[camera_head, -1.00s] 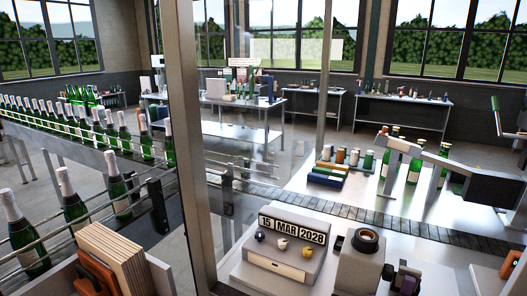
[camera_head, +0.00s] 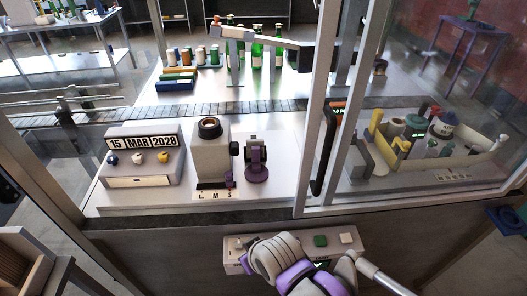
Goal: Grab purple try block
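I cannot tell for sure which one is the try block. A grey, ribbed arm part of mine with purple bands shows at the bottom centre, below the worktop's front edge and apart from both purple pieces. No gripper fingers can be made out.
A date stand (camera_head: 144,158) reading 15 MAR 2028 is left of the machine. A glass door with a black handle (camera_head: 324,150) and metal frame stands to the right. A button panel (camera_head: 320,241) is below the worktop. A conveyor (camera_head: 230,107) runs behind.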

